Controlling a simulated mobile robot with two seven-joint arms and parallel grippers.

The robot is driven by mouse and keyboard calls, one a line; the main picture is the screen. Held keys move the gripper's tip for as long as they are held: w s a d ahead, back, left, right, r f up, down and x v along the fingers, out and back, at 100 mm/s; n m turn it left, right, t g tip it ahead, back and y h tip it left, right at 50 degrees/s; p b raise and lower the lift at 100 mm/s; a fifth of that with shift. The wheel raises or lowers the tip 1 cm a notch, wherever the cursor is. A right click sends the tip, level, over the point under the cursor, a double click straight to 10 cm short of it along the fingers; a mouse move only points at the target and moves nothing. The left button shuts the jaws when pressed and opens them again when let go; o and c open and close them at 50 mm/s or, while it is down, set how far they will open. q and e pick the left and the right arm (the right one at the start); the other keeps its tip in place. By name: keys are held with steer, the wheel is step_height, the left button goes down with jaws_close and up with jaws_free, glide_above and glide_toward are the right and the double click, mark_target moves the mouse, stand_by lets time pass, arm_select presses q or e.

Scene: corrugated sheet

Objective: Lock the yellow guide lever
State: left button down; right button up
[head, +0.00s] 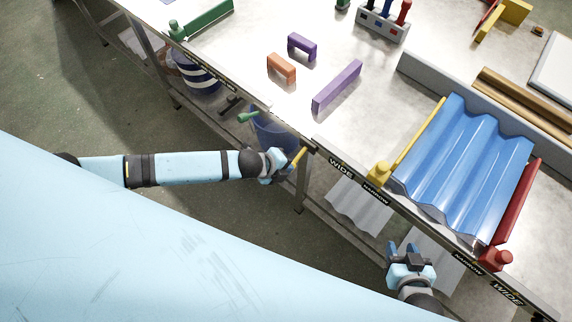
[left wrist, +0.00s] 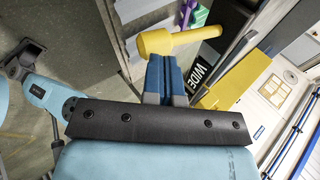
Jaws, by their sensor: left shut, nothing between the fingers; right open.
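The yellow guide lever (head: 299,157) sticks out from the table's front edge near the left WIDE label. In the left wrist view its round knob and shaft (left wrist: 168,42) lie just beyond my fingertips. My left gripper (head: 283,162) is shut and empty, right beside the lever; I cannot tell whether they touch. Its blue fingers also show in the left wrist view (left wrist: 164,60). The yellow guide (head: 417,137) runs along the left side of the blue corrugated sheet (head: 463,160), its end block (head: 379,172) by the NARROW label. My right gripper (head: 403,250) is open and empty, below the table's front edge.
A red guide (head: 518,201) stands at the sheet's right side. Purple and orange blocks (head: 281,68) lie on the table. Grey corrugated sheets (head: 360,208) lie on the lower shelf.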

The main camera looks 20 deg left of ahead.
arm_select(q)
steer(key=shift+r+p, duration=0.8)
steer(key=shift+p, duration=0.1)
steer(key=d+r+p+v, duration=0.1)
steer(key=p+v, duration=0.2)
steer(key=v, duration=1)
steer(key=shift+d+r, duration=0.2)
steer(key=shift+r, duration=0.05)
